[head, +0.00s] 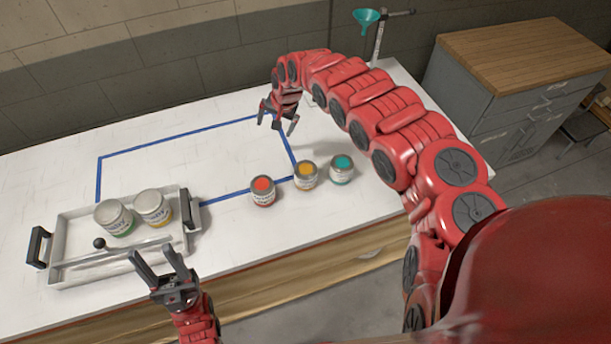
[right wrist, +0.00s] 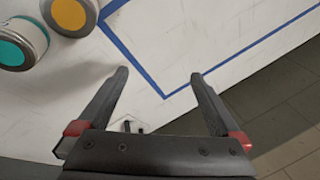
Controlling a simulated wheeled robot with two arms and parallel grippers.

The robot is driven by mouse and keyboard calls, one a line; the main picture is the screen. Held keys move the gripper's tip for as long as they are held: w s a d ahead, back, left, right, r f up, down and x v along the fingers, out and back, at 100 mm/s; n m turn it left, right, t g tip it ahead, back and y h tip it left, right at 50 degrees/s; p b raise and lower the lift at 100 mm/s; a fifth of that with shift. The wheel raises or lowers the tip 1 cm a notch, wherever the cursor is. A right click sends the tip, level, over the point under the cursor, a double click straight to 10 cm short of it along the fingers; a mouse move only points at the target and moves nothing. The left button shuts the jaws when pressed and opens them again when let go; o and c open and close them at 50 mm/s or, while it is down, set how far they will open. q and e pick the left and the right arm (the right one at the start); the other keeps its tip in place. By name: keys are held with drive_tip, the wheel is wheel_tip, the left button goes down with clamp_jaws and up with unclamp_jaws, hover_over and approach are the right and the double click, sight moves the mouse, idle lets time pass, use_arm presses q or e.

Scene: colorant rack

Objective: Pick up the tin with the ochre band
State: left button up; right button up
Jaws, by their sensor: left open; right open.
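A tin with a grey lid and an ochre-yellow band (head: 154,208) stands in the right part of the white tray (head: 72,272). A similar tin with a green band (head: 114,218) stands left of it. On the bench stands a tin with a yellow-ochre lid spot (head: 306,175); it also shows in the right wrist view (right wrist: 70,14). My left gripper (head: 160,256) is open and empty near the tray's front right corner, nearer the camera than the ochre-banded tin. My right gripper (head: 277,121) is open and empty above the bench, behind the row of bench tins.
A tin with an orange-red spot (head: 263,191) and one with a teal spot (head: 341,169) flank the yellow-spot tin. The tray has dark handles (head: 39,247) and a bar with a round black knob (head: 99,243) across its front. Blue tape (head: 180,137) outlines a clear bench area.

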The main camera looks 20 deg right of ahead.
sight(305, 169)
drive_tip(key=s+d+r+m+g+h, duration=0.1)
drive_tip(key=s+d+g+h, duration=0.15)
drive_tip(key=s+d, duration=0.55)
drive_tip(key=shift+g+y, duration=0.25)
drive_tip(key=shift+g, duration=0.2)
drive_tip(key=f+b, duration=0.2)
drive_tip(key=f, duration=0.1)
drive_tip(key=a+f+b, duration=0.1)
drive_tip(key=f+b, duration=0.2)
drive_tip(key=s+f+b, duration=0.1)
drive_tip(key=f+b, duration=0.2)
drive_tip(key=f, duration=0.1)
drive_tip(key=shift+a+f, duration=0.1)
drive_tip(key=shift+a, duration=0.1)
drive_tip(key=shift+f+p, duration=0.4)
drive_tip(key=shift+f, duration=0.25)
drive_tip(key=shift+f+p, duration=0.2)
drive_tip(key=shift+p, duration=0.15)
drive_tip(key=f+p, duration=0.1)
drive_tip(key=f, duration=0.1)
drive_tip(key=f+p, duration=0.1)
drive_tip(key=f, duration=0.1)
drive_tip(key=shift+s+a, duration=0.15)
drive_tip(key=shift+a, duration=0.05)
drive_tip(key=shift+d+f, duration=0.1)
drive_tip(key=shift+f, duration=0.35)
